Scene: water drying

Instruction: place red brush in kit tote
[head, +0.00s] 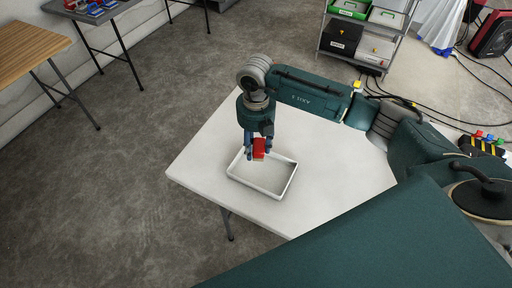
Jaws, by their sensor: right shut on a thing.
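The red brush (259,147) has a red top and a pale yellowish lower part. My right gripper (258,152) is shut on it, pointing down. The brush is over the far side of the kit tote (285,188), a shallow white open tray on the white table (215,165). The visible floor of the tray is empty. I cannot tell exactly how high the brush is above the tray floor. My left gripper is not in view.
A shelf rack (365,35) with boxes stands at the back. A wooden-topped table (28,45) and a grey table (95,10) with red and blue items stand at the left. Black cables (440,105) lie at the right. Table space around the tray is clear.

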